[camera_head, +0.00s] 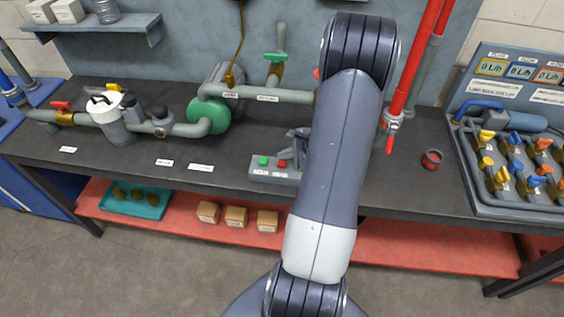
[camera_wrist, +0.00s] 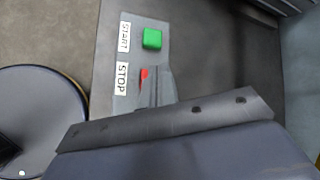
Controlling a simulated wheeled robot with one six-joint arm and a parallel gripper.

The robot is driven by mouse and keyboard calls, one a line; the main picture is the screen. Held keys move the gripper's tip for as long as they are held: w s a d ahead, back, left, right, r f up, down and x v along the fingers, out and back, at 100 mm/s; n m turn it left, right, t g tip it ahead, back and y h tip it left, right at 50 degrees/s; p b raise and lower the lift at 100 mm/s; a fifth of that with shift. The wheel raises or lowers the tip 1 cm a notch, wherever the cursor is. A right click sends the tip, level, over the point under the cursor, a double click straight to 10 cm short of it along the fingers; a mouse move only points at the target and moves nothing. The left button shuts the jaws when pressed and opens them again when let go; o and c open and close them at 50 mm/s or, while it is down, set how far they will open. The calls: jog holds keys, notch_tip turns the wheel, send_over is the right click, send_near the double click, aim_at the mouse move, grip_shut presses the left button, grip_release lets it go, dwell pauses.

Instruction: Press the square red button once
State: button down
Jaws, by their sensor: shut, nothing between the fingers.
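The square red button (camera_head: 283,164) sits on a grey control box (camera_head: 273,164) on the workbench, with a STOP label in front of it. In the wrist view the red button (camera_wrist: 144,73) is partly hidden by my fingers. A square green button (camera_head: 263,160) is beside it on the left; it shows fully in the wrist view (camera_wrist: 152,38) by the START label. My gripper (camera_head: 295,153) is shut and empty, with its fingertips (camera_wrist: 153,88) close to the red button. I cannot tell whether they touch it.
Pipes with a green pump (camera_head: 208,115) stand behind and left of the box. A valve panel (camera_head: 515,150) stands at the far right. The bench front left of the box is mostly clear.

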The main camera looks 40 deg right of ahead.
aim_at(285, 164)
jog(key=shift+f, duration=0.15)
dwell(0.4)
jog(key=shift+f+b, duration=0.35)
jog(key=shift+b, duration=0.35)
jog(key=shift+f+b, duration=0.45)
jog(key=shift+b, duration=0.1)
dwell(0.4)
jog(key=shift+r, duration=0.1)
jog(key=shift+r+p, duration=0.5)
jog(key=shift+r, duration=0.35)
jog(key=shift+r+p, duration=1.7)
jog(key=shift+r, duration=0.85)
jog(key=shift+a, duration=0.1)
